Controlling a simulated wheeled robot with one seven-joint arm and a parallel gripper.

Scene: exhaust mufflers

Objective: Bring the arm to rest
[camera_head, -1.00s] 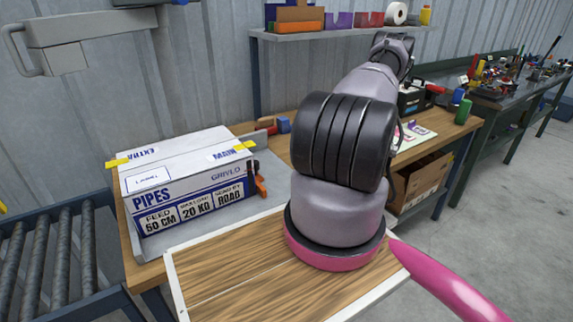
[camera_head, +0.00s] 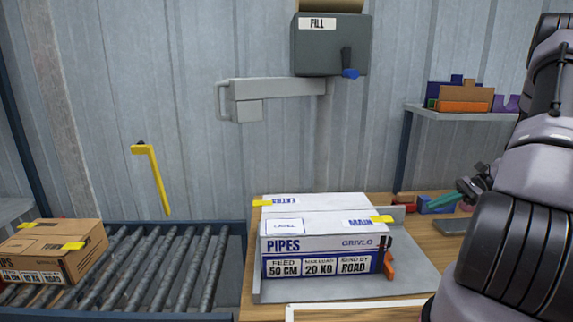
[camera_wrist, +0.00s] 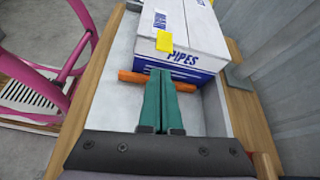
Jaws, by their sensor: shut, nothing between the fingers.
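My gripper (camera_head: 466,190) is at the right of the head view, beside my grey and black arm, over the wooden bench. Its green fingers (camera_wrist: 160,103) are together in the wrist view, with nothing between them. In the wrist view they point toward the white PIPES box (camera_wrist: 190,45) and overlap an orange bar in the picture; whether they touch it I cannot tell. The arm (camera_head: 515,215) is folded up at the right edge of the head view, and its lower part is cut off by the frame.
The closed PIPES box (camera_head: 325,240) sits on a grey tray (camera_head: 412,262) on the bench, an orange clamp (camera_head: 389,265) at its side. A roller conveyor (camera_head: 170,265) with a brown carton (camera_head: 50,250) lies left. A shelf (camera_head: 455,112) and grey dispenser (camera_head: 330,48) are on the wall.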

